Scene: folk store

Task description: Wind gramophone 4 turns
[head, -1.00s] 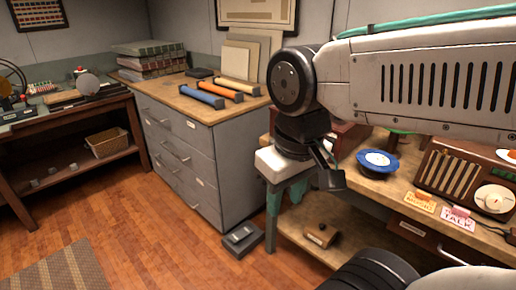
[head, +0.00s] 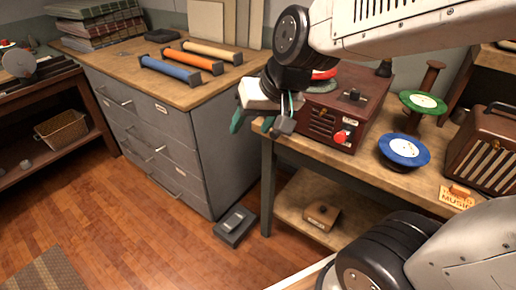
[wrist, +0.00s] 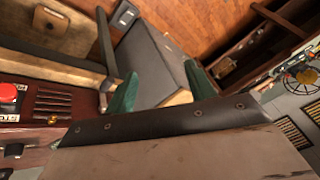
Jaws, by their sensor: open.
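A reddish-brown box (head: 333,105), apparently the gramophone, stands on the wooden workbench. It has a red disc (head: 326,73) on top, partly hidden by my arm, and a red knob (head: 340,137) on its front. Its front also shows at the left edge of the wrist view, with vent slots and a red button (wrist: 9,92). My gripper (head: 252,122) is just left of the box, over the bench's left end. Its green fingers are apart and empty in the wrist view (wrist: 162,88).
Blue (head: 404,150) and green (head: 423,103) discs and a brown radio (head: 484,148) are right of the box. A grey drawer cabinet (head: 150,135) stands left. A small wooden box (head: 321,214) sits on the lower shelf. A dark grey box (head: 235,226) lies on the floor.

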